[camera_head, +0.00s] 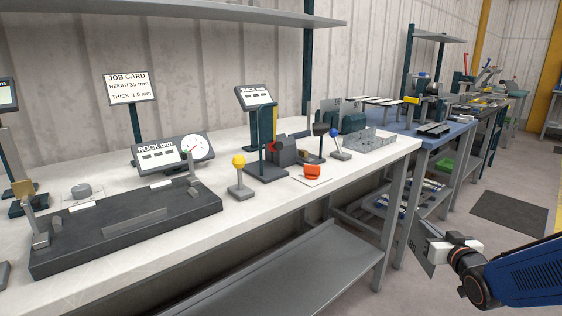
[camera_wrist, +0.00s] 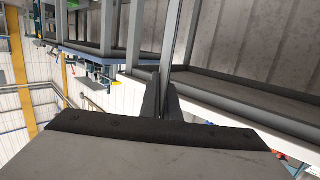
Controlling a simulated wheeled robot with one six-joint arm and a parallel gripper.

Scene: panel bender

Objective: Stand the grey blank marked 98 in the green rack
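A thin grey blank (camera_head: 422,248) hangs in my gripper (camera_head: 440,249) at the lower right of the head view, in the aisle in front of the bench. It bears a dark number that is too small and slanted to read surely. In the wrist view my gripper (camera_wrist: 164,100) is shut on the blank (camera_wrist: 173,45), which shows nearly edge-on as a narrow strip. A dark green block (camera_head: 353,123), possibly the green rack, stands at the back of the white bench. A grey upright plate (camera_head: 330,114) stands beside it; I cannot tell whether it sits in it.
The white bench (camera_head: 120,270) carries a rock gauge (camera_head: 172,152), a thickness gauge (camera_head: 254,98), a yellow-knobbed lever (camera_head: 239,177) and a clear tray (camera_head: 370,139). A blue bench (camera_head: 428,139) stands farther right. A grey lower shelf (camera_head: 290,280) lies beneath.

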